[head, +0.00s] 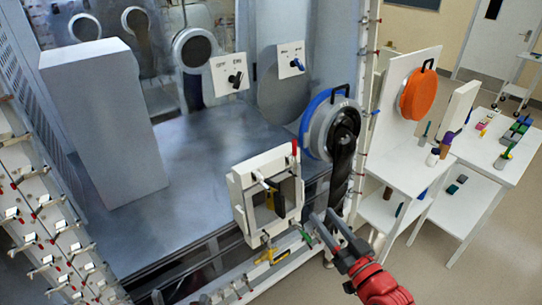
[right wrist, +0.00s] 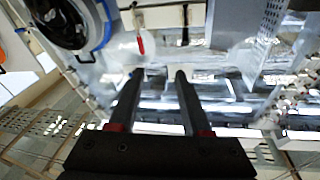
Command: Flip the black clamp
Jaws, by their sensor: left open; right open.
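A white square door frame (head: 240,208) stands at the front of the glovebox, with small handles in several colours around it: red (head: 294,148), white (head: 261,179), green (head: 305,236) and yellow (head: 268,256). A dark upright handle (right wrist: 185,36) beside the red one in the right wrist view may be the black clamp; I cannot tell for sure. My right gripper (head: 322,214) is open and empty, just right of the frame's lower corner. In the right wrist view (right wrist: 164,78) its fingers are apart. My left gripper (head: 181,297) is open at the bottom edge, only its dark fingertips showing.
A blue-rimmed glove port (head: 310,117) with a hanging black glove (head: 342,150) is right of the frame. White plates carry a black knob (head: 236,79) and a blue knob (head: 298,64). A white side table (head: 405,172) stands at right.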

